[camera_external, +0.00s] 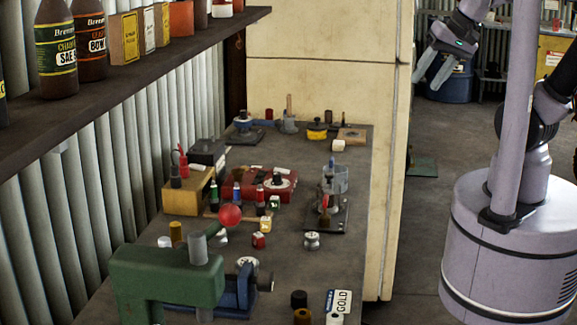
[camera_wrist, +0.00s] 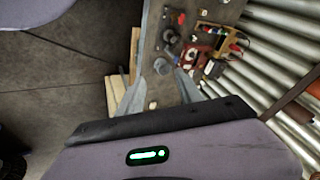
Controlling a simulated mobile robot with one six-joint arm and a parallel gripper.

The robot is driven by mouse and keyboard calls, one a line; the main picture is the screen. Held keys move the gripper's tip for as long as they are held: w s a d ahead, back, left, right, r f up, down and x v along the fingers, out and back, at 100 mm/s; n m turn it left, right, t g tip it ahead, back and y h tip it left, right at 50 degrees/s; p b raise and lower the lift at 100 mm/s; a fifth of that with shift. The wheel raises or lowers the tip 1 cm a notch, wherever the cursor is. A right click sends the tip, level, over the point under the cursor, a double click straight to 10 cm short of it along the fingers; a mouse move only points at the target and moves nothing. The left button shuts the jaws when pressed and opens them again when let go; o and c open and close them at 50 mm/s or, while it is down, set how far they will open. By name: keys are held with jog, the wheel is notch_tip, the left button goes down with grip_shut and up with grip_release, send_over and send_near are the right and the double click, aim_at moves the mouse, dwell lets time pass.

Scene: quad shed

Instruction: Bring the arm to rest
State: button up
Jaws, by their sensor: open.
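My gripper (camera_external: 434,70) is at the upper right of the external view, raised in the air beside the cream cabinet and to the right of the workbench. Its two grey fingers point down and to the left, apart, with nothing between them. In the wrist view my gripper (camera_wrist: 158,92) shows its two fingers spread apart, with part of the bench seen beyond them. My arm is folded up by its column, clear of the bench.
The workbench (camera_external: 352,180) carries several small tools, bottles and a red case (camera_external: 285,183). A green machine (camera_external: 165,280) stands at its near end. A shelf (camera_external: 140,68) with bottles hangs at upper left. The tall cream cabinet (camera_external: 335,85) stands behind. Floor between bench and base is clear.

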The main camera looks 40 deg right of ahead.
notch_tip(320, 180, down, 13)
jog(key=s+b, duration=0.1)
jog(key=b, duration=1)
jog(key=shift+s+d+f, duration=0.2)
jog(key=shift+s+d, duration=0.05)
jog(key=shift+s, duration=0.15)
